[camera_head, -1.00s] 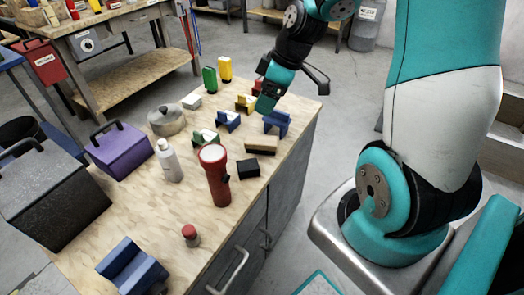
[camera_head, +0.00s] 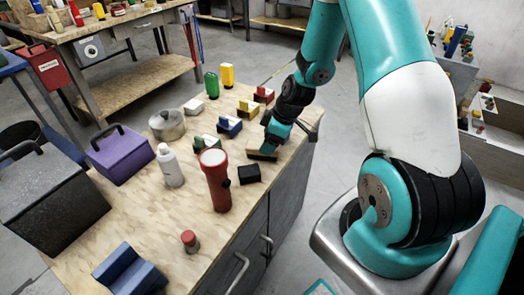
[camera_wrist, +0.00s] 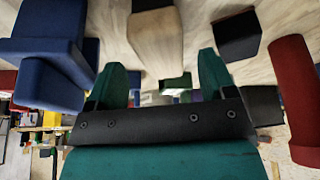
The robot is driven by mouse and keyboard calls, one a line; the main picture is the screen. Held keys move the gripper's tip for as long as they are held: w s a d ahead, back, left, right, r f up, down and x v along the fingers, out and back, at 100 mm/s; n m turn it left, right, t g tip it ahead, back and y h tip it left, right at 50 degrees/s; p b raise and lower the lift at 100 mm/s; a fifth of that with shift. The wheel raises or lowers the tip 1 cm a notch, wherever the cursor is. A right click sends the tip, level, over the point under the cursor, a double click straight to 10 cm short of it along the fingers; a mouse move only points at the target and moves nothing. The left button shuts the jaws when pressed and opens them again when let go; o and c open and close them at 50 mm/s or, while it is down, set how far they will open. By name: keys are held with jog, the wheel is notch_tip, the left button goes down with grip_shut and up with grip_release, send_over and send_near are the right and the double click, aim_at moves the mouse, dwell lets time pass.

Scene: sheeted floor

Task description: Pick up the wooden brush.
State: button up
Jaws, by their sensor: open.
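The wooden brush (camera_head: 259,156) is a tan block with a dark part, lying near the right edge of the wooden bench top. My gripper (camera_head: 271,141) is low over it and covers part of it in the head view. In the wrist view the brush (camera_wrist: 156,42) shows as a pale wooden block with a dark end at the top edge. My gripper's two teal fingers (camera_wrist: 166,78) stand apart with nothing held between them. The brush lies beyond the fingertips, roughly in line with the gap. I cannot tell how far it is from the fingertips.
Small blue-white (camera_head: 229,126) and green-white (camera_head: 205,143) blocks lie farther left.

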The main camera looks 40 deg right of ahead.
jog(key=x, duration=0.4)
jog(key=shift+w+a+r, duration=0.15)
jog(key=shift+a, duration=0.2)
jog(key=shift+w+a+f, duration=0.1)
jog(key=shift+w+f, duration=0.05)
jog(key=shift+f, duration=0.2)
jog(key=shift+f, duration=0.1)
jog(key=c, duration=1.1)
